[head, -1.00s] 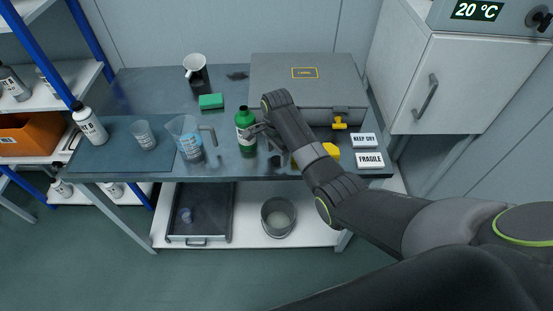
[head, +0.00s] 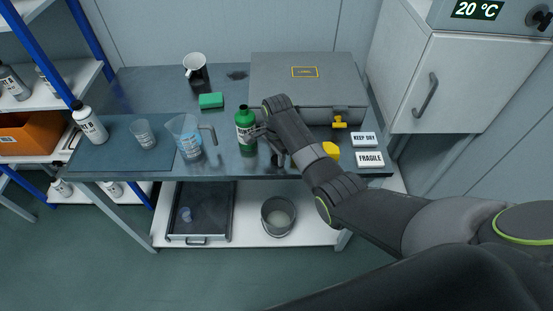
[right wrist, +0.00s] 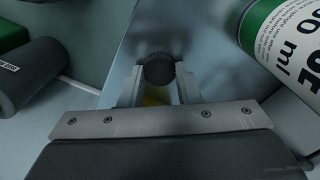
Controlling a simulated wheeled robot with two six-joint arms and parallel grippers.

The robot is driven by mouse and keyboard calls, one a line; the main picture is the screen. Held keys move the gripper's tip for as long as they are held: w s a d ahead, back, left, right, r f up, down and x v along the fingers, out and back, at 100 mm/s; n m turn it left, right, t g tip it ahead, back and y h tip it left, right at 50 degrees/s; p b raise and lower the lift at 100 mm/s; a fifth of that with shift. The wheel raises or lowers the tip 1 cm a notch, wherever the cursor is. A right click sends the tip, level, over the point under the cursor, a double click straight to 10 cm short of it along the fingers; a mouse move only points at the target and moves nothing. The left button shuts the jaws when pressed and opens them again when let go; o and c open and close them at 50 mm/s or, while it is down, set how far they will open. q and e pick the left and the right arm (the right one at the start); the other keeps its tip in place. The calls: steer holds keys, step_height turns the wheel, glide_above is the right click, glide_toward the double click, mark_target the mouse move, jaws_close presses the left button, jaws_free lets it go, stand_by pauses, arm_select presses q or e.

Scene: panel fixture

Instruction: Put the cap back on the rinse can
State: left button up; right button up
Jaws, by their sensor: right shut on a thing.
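The rinse can (head: 245,128), green with a white label, stands upright on the table in the head view. It also shows at the upper right of the right wrist view (right wrist: 285,45), cut off by the frame edge; its mouth is out of that view. My right gripper (head: 268,134) is just right of the can in the head view. In the right wrist view, my right gripper (right wrist: 158,82) is shut on a dark, round, ribbed cap (right wrist: 159,68), apart from the can. The cap is hard to make out in the head view. My left gripper is not in view.
A beaker jug (head: 187,138) stands left of the can, with a smaller beaker (head: 145,134) farther left. A grey case (head: 310,85) fills the back right. A yellow object (head: 331,151) is partly behind my arm.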

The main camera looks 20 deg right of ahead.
step_height(320, 180, up, 10)
steer(key=shift+b, duration=0.3)
stand_by(0.3)
